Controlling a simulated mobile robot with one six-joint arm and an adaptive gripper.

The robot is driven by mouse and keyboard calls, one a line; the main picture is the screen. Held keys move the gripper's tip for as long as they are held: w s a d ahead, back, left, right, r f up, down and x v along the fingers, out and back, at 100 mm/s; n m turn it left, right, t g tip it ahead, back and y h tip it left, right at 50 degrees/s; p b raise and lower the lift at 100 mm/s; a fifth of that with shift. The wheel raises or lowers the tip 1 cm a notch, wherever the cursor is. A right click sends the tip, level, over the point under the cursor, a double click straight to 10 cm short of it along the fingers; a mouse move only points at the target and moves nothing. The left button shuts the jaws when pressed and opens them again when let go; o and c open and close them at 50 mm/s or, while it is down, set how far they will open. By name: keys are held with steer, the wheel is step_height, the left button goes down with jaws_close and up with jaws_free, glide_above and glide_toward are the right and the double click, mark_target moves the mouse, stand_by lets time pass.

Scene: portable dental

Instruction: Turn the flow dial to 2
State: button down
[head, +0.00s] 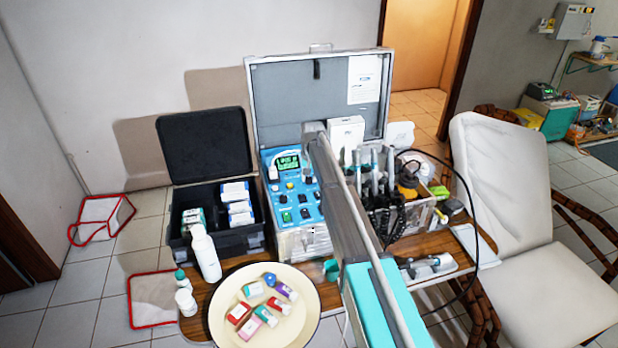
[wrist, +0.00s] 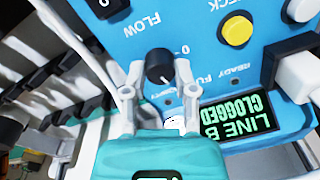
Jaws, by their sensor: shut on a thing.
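The flow dial (wrist: 159,64) is a small black knob on the blue control panel (wrist: 205,60), seen from close up in the wrist view. The word FLOW and a 0 are printed near it, upside down in this view. I cannot make out clearly which number the dial points to. My gripper (wrist: 157,78) has its two pale fingers on either side of the dial, closed on it. In the head view the blue panel (head: 284,213) sits in the open case, and my arm hides the gripper and the dial.
A green display (wrist: 240,117) reads LINE B CLOGGED, upside down. A yellow button (wrist: 236,30) and a white part (wrist: 300,75) are close by. In the head view, handpieces (head: 375,170) stand right of my arm; a bowl of small boxes (head: 218,325) and a white bottle (head: 205,255) stand left.

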steer(key=m, duration=0.4)
steer(key=shift+s+m, duration=0.15)
steer(key=shift+m, duration=2.15)
steer(key=shift+c, duration=2)
jaws_free()
steer(key=shift+n, duration=0.5)
